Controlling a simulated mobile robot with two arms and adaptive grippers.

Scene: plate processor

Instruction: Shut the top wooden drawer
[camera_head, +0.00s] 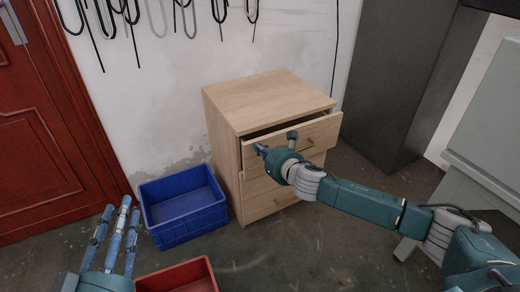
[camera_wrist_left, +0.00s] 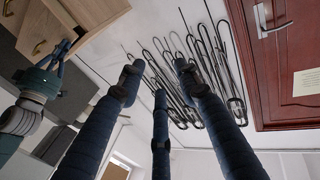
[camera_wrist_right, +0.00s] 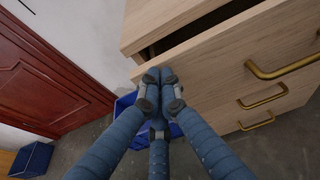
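The wooden cabinet (camera_head: 265,98) stands against the wall, and its top drawer (camera_head: 322,133) is pulled partly out, with a dark gap above the front panel. The drawer front, with a brass handle (camera_wrist_right: 285,68), also fills much of the right wrist view (camera_wrist_right: 225,62). My right gripper (camera_head: 275,145) is at the left end of this front. In the right wrist view its fingertips (camera_wrist_right: 160,76) are drawn together by the panel's left edge; contact is unclear. My left gripper (camera_head: 118,222) is open and empty, low at the left. Its spread fingers show in the left wrist view (camera_wrist_left: 160,82).
A blue crate (camera_head: 183,205) stands on the floor left of the cabinet, and a red crate (camera_head: 178,277) is nearer. A red door (camera_head: 45,130) is at the left. A dark grey cabinet (camera_head: 405,70) stands at the right. Black hooks (camera_head: 150,15) hang on the wall.

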